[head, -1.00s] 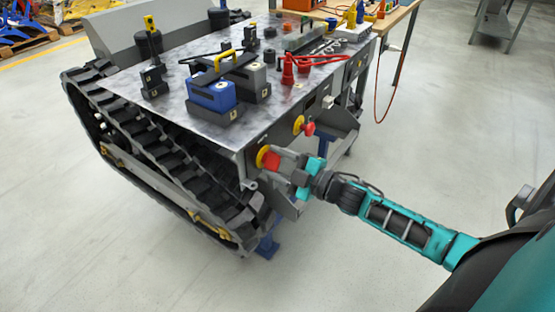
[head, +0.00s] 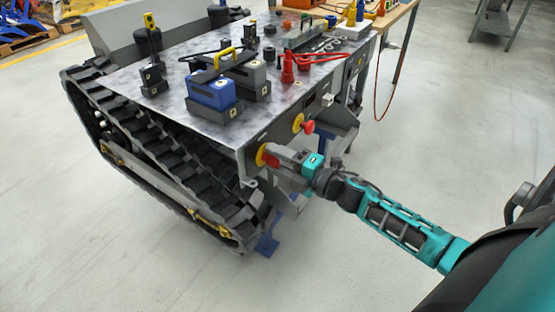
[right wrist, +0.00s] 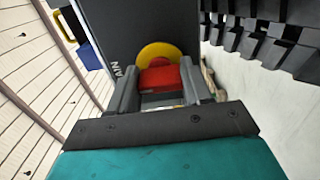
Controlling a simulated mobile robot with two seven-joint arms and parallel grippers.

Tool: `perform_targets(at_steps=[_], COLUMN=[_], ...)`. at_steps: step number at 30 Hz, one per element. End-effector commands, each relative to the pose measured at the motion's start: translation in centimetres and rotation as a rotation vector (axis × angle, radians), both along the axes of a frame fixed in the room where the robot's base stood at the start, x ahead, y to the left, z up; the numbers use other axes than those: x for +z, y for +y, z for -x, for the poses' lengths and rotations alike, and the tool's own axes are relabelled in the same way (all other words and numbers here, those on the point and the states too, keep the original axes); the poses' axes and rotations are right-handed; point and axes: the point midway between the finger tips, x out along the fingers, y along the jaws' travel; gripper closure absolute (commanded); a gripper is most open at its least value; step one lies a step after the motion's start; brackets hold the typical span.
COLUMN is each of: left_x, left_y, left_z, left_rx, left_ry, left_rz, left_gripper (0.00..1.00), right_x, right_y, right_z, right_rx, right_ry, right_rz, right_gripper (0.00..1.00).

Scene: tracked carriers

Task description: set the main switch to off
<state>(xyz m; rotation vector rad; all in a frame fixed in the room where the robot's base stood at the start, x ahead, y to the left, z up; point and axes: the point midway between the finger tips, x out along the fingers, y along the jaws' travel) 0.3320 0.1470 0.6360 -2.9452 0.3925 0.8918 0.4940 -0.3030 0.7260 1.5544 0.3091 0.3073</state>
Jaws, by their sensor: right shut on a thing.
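The main switch is a red handle (head: 268,155) on a round yellow plate (head: 261,156), on the near end panel of the tracked carrier (head: 190,110). In the right wrist view the red handle (right wrist: 160,78) stands in front of the yellow disc (right wrist: 157,51), with part of a printed label beside it. My right gripper (head: 274,156) is shut on the handle, one grey finger on each side of it. The fingers hide part of the handle, and I cannot read any position marks. My left gripper is not in view.
A second red knob (head: 308,127) on a yellow ring sits on the same panel, close to my right arm. A blue battery block (head: 211,93) and a red cable (head: 318,59) lie on the deck. A wooden bench (head: 396,17) stands behind.

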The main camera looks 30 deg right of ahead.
Motion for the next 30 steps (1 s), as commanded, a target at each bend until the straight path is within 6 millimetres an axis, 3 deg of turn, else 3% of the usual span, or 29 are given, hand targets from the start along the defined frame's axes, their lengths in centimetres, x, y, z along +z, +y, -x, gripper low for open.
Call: perform_targets(at_steps=[12, 13, 18, 21, 30], left_x=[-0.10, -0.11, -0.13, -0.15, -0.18], left_y=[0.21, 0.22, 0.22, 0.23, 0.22], left_z=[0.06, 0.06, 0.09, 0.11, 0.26], left_rx=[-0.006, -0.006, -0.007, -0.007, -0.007], left_ry=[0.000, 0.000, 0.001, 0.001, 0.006], left_rz=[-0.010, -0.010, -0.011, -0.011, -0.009], left_gripper=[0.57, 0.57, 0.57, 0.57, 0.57], right_x=[-0.05, -0.05, -0.04, -0.03, 0.00], right_y=[0.02, 0.03, 0.02, 0.01, -0.12], right_z=[0.03, 0.03, 0.03, 0.02, 0.30], right_rx=[0.000, 0.000, 0.000, 0.000, 0.000], right_ry=[-0.001, -0.001, -0.001, -0.002, -0.001], right_rz=[0.006, 0.006, 0.006, 0.006, 0.005], right_gripper=[0.81, 0.50, 0.34, 0.26, 0.26])
